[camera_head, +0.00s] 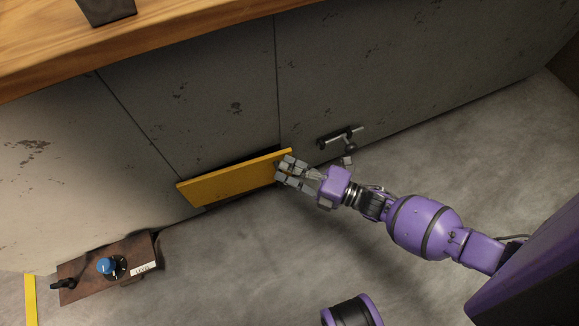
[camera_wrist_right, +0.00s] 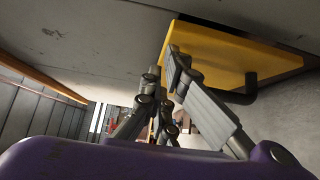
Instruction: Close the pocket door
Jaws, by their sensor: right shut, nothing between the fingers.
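The yellow pocket door (camera_head: 232,182) is a flat panel low in the grey concrete-like front. It stands tilted out from the front, with a dark opening showing along its upper edge. My right gripper (camera_head: 283,168) is at the door's right end, its fingers shut and empty. In the right wrist view the yellow door (camera_wrist_right: 225,62) is just beyond the fingers (camera_wrist_right: 172,62), with a dark handle (camera_wrist_right: 250,90) on its face. The fingertips are close to the door's edge; I cannot tell whether they touch it. My left gripper is not in view.
A dark metal latch or handle (camera_head: 341,138) is on the front right of the door. A brown box with a blue knob (camera_head: 106,265) stands on the floor at lower left. A wooden top (camera_head: 180,30) runs above. The floor (camera_head: 240,270) before the door is clear.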

